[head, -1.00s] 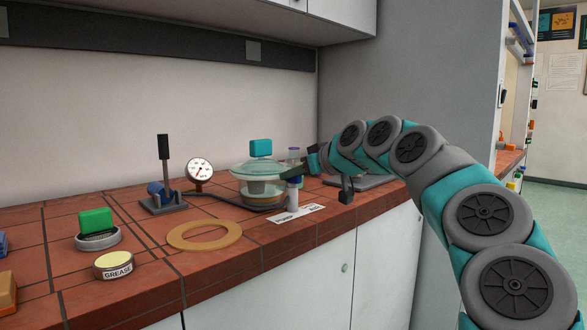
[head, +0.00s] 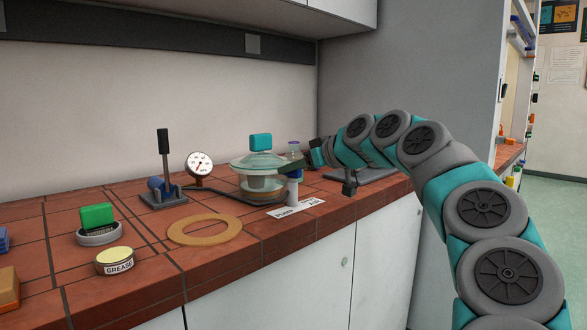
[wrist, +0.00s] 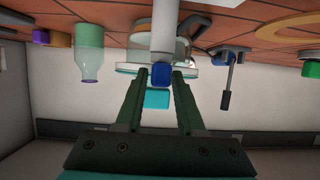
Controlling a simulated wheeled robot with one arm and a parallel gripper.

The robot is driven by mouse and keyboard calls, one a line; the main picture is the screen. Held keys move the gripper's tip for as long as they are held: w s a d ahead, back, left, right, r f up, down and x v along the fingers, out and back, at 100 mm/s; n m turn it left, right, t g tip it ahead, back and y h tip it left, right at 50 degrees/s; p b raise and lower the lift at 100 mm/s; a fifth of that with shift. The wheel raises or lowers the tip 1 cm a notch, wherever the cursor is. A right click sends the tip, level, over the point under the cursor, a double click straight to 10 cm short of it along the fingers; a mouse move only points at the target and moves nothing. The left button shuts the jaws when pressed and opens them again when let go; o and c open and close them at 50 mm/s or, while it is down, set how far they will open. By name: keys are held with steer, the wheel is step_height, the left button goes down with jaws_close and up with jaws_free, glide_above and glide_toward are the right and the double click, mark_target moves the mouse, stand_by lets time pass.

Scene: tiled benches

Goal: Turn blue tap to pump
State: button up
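The blue tap (wrist: 161,75) shows between my fingertips in the wrist view, which is upside down. It sits at the end of a pale post (wrist: 164,25) beside the glass desiccator. My gripper (wrist: 161,73) is open around the tap, with a narrow gap seeming to remain on each side. In the head view my gripper (head: 291,165) is at the right side of the desiccator (head: 262,161), over the post, and mostly hides the tap. A white card (head: 296,207) marked PUMP and AIR lies at the post's foot.
A teal knob (head: 261,140) tops the desiccator. A dial gauge (head: 199,164), a black-handled lever (head: 163,150), a tan ring (head: 205,229) and a grease tin (head: 115,262) stand to the left. A bottle (wrist: 89,50) stands close to my gripper.

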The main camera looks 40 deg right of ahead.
steer(key=b+v, duration=0.1)
steer(key=v, duration=0.6)
steer(key=shift+s+r, duration=0.2)
steer(key=shift+s, duration=0.15)
stand_by(0.4)
